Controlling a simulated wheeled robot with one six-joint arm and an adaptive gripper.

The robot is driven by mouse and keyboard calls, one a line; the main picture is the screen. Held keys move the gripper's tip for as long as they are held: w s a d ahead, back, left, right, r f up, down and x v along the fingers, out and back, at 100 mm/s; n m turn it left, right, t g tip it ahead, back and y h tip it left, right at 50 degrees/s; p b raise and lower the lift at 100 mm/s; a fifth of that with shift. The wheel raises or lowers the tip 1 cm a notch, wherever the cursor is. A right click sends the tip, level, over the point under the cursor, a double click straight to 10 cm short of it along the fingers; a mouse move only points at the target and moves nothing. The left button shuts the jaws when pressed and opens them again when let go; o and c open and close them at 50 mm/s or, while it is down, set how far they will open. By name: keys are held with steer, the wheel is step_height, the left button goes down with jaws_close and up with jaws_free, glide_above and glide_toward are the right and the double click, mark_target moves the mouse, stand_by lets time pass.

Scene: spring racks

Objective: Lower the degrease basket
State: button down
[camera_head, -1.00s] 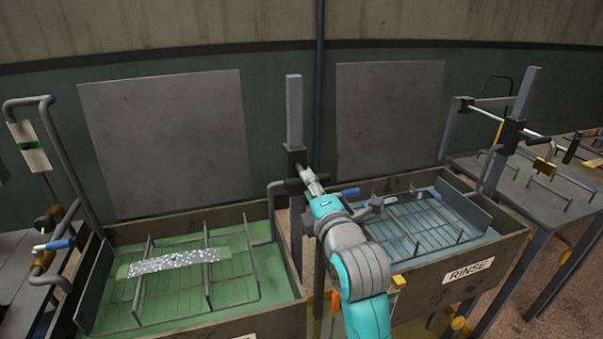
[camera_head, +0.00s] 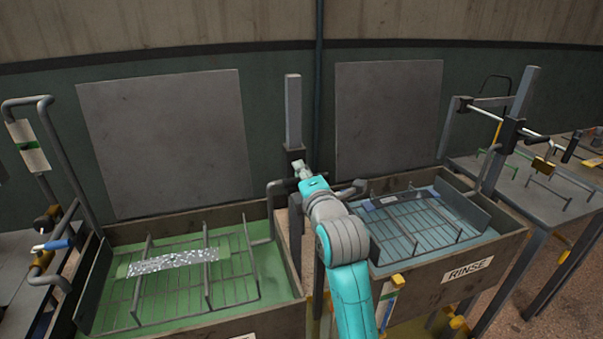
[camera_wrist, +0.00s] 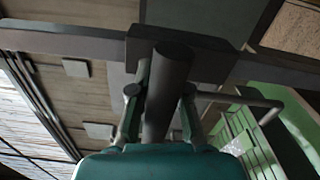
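The left basket (camera_head: 206,282), a wire rack, sits in the tank of green liquid (camera_head: 272,262) with a speckled flat strip (camera_head: 172,262) lying on it. I take it as the degrease basket; no label on that tank is readable. My gripper (camera_head: 300,168) is at the dark upright post between the two tanks. In the wrist view my gripper (camera_wrist: 162,88) has one finger on each side of a dark round bar (camera_wrist: 166,80). I cannot tell whether the fingers press on it. A bent grey pipe (camera_head: 280,185) runs left from the post.
The right tank (camera_head: 440,280), labelled RINSE, holds blue liquid and another wire basket (camera_head: 420,225). A tall rail post (camera_head: 522,95) with crossbars stands at the right. A pipe frame (camera_head: 60,150) with a blue-ended handle (camera_head: 50,245) stands at the left.

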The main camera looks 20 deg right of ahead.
steer(key=shift+f, duration=0.1)
step_height(320, 180, down, 17)
steer(key=shift+r, duration=0.2)
stand_by(0.5)
steer(key=shift+f, duration=0.15)
steer(key=c, duration=1.1)
jaws_free()
steer(key=shift+c, duration=0.2)
steer(key=shift+r, duration=0.2)
steer(key=shift+s, duration=0.35)
steer(key=s, duration=1.1)
steer(key=shift+s, duration=0.2)
steer(key=shift+f, duration=0.1)
